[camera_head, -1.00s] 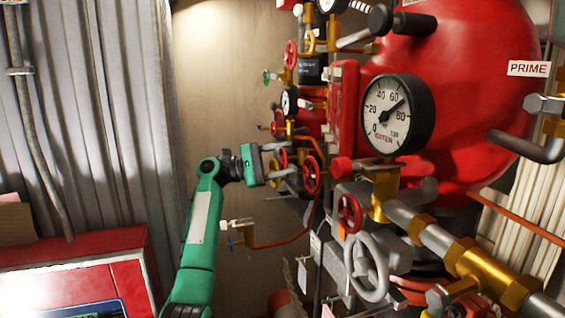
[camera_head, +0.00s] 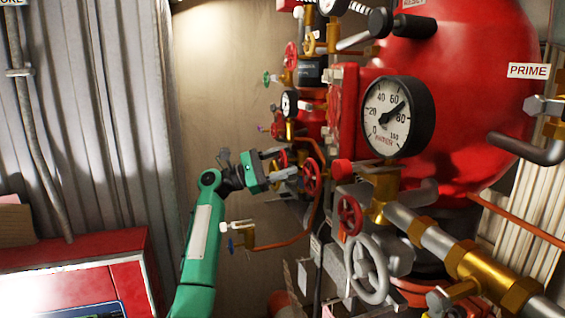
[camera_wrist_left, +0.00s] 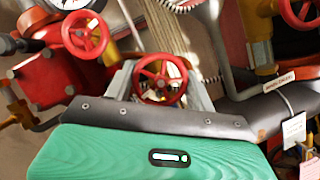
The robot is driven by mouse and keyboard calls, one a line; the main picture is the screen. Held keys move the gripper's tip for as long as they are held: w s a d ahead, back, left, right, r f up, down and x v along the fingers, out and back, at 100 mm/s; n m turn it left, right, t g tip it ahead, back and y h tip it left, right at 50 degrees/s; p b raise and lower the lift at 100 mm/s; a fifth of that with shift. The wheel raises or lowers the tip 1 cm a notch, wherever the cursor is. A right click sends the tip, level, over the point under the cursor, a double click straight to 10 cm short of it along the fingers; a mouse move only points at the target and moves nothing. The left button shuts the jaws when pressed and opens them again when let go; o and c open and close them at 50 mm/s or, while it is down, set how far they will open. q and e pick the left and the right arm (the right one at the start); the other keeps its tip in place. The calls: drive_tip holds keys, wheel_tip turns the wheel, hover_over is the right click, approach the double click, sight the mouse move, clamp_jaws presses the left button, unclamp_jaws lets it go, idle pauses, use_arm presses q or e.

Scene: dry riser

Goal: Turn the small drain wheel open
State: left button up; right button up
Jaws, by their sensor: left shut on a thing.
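The small red wheel (camera_head: 311,177) has several spokes and stands in the valve cluster left of the big red body. In the left wrist view the same small red wheel (camera_wrist_left: 160,79) sits between the two grey fingers. My left gripper (camera_head: 289,171) reaches in from the left, its green housing tilted, and is shut on the wheel. In the left wrist view the gripper (camera_wrist_left: 160,88) has a finger on each side of the rim, and its housing hides the wheel's lower surroundings. My right gripper is out of view.
A second red wheel (camera_wrist_left: 85,33) lies close on the left in the wrist view. In the head view another red wheel (camera_head: 350,214) and a larger grey wheel (camera_head: 367,268) stand nearer. A thin copper pipe (camera_head: 282,241) runs below the gripper. A red cabinet (camera_head: 70,255) is at left.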

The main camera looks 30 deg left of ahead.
use_arm(q)
drive_tip(key=shift+f, duration=0.2)
drive_tip(key=o, duration=0.7)
drive_tip(key=shift+r, duration=0.1)
drive_tip(key=shift+r, duration=0.1)
